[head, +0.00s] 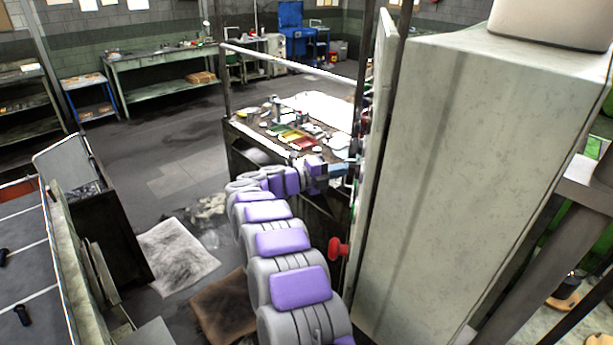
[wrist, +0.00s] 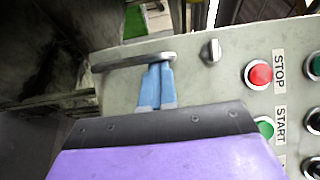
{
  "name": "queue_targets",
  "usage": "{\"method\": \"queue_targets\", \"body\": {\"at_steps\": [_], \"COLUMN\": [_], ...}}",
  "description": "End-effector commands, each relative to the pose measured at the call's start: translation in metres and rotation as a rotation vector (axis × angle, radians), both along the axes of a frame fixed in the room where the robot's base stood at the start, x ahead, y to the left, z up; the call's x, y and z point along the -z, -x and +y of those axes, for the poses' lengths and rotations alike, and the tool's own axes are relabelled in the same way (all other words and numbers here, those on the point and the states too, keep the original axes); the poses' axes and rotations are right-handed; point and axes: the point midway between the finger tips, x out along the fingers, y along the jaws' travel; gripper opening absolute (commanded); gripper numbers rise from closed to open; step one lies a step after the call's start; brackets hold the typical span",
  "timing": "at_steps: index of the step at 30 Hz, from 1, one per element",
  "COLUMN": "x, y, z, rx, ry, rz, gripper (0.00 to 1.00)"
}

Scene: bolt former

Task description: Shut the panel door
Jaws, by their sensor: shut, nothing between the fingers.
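The panel door (head: 381,95) shows almost edge-on in the head view, along the left side of the tall pale cabinet (head: 455,190). A dark strip runs between them; I cannot tell how wide any gap is. In the wrist view the pale panel face (wrist: 215,85) carries a flat metal handle (wrist: 118,63), a small knob (wrist: 210,51), a red STOP button (wrist: 260,74) and a green START button (wrist: 265,128). My gripper (head: 343,170) is shut and empty. Its blue fingertips (wrist: 157,70) are at the handle's right part; contact is unclear.
A cluttered workbench (head: 290,130) with a rail stands just beyond my gripper. A red knob (head: 338,248) sticks out low by the cabinet's left side. A pale mat (head: 177,257) and a brown mat (head: 222,306) lie on the floor. Open floor is at the left middle.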

Motion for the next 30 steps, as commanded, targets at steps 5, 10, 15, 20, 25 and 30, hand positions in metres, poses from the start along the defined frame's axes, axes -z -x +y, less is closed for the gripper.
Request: {"method": "queue_targets", "body": {"at_steps": [5,10,15,20,25,30], "x": [-0.003,-0.004,-0.005,-0.005,-0.007,-0.007], "y": [0.005,0.009,0.011,0.015,0.024,0.028], "z": [-0.051,-0.071,-0.073,-0.081,-0.1,-0.109], "rx": [0.052,0.107,0.197,0.263,0.315,0.34], "ry": [-0.015,-0.013,0.003,0.006,-0.004,-0.01], "rz": [-0.002,-0.005,-0.012,-0.012,-0.012,-0.011], "gripper": [0.0,0.0,0.0,0.0,0.0,0.0]}}
